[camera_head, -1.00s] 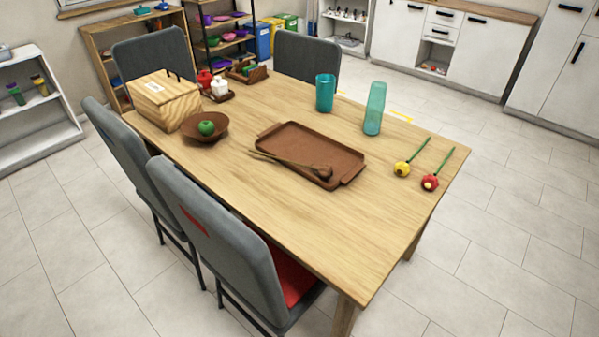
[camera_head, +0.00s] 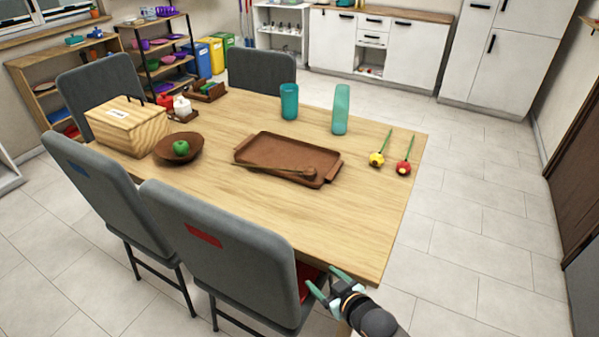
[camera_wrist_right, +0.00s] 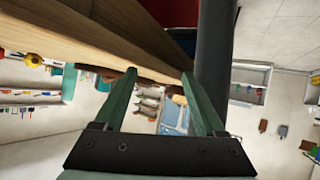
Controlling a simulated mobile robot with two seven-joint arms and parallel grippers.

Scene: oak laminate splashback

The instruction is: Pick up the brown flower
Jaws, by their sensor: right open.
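Two flowers with green stems lie near the table's right edge in the head view: a yellow one (camera_head: 376,159) and a red one (camera_head: 403,168). A brown long-stemmed thing with a rounded head (camera_head: 308,171) lies across the brown tray (camera_head: 270,147); I cannot tell whether it is a flower or a wooden spoon. My right gripper (camera_head: 329,281) is open and empty beside the table's near corner, well apart from these things. In the right wrist view its two green fingers (camera_wrist_right: 159,80) are spread. My left gripper is not in view.
The wooden table (camera_head: 330,220) has a bare near part. Two teal vessels (camera_head: 289,101) (camera_head: 340,109) stand behind the tray. A bowl (camera_head: 193,154) with a green apple and a wooden box (camera_head: 127,125) stand at left. A grey chair (camera_head: 220,243) is close to my gripper.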

